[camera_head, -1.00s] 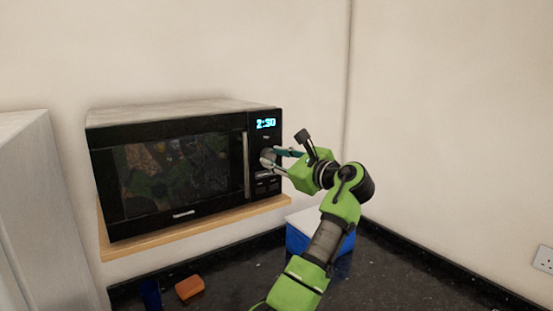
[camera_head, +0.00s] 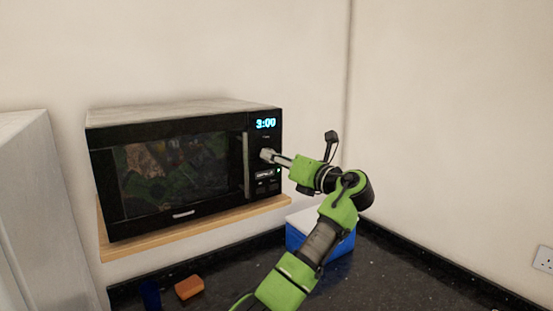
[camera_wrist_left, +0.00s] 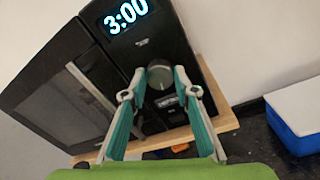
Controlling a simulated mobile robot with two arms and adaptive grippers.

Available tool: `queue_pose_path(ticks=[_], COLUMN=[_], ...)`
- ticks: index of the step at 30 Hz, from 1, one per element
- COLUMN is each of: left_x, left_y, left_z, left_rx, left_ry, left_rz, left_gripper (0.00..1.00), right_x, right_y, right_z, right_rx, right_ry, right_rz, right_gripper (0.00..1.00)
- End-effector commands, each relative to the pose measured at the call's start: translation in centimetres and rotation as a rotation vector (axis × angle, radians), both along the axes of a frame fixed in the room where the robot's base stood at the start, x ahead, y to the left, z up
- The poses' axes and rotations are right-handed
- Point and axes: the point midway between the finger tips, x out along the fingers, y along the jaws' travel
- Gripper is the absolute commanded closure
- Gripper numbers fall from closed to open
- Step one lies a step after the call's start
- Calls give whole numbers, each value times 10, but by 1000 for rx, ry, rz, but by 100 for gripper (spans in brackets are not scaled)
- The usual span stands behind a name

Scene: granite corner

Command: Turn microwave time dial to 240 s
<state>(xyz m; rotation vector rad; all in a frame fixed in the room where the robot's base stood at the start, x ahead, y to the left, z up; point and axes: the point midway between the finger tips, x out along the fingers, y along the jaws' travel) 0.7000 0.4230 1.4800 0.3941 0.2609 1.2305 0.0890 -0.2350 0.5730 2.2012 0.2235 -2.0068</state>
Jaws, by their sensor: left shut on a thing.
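The black microwave (camera_head: 180,165) stands on a wooden shelf against the wall, its door shut. Its lit display (camera_head: 265,124) reads 3:00; the same digits show in the left wrist view (camera_wrist_left: 125,14). The round grey time dial (camera_wrist_left: 160,77) sits below the display, between the fingertips of my left gripper (camera_wrist_left: 160,80). In the head view the left gripper (camera_head: 268,156) reaches the dial from the right, shut on it, and mostly hides the dial. My right gripper is not in view.
A blue box with a white lid (camera_head: 310,238) stands on the dark counter below, behind my left arm. An orange block (camera_head: 189,287) and a dark blue item (camera_head: 150,294) lie at the lower left. A pale cabinet (camera_head: 30,205) stands at far left.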

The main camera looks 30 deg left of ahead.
Motion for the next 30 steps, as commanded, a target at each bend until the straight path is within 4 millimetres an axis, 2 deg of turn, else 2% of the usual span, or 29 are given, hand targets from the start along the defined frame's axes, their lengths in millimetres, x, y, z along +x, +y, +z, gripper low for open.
queue_pose_path(ticks=[1, 12, 30], left_x=[-1, -1, -1], left_y=[1, 3, 2], left_z=[8, 8, 5], left_rx=[29, 150, 272], left_ry=[31, 316, 624], left_rz=[0, 4, 5], left_gripper=[94, 94, 94], right_x=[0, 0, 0], right_y=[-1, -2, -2], right_z=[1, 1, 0], right_rx=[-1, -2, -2], right_ry=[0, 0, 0], right_rz=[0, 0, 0], right_gripper=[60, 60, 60])
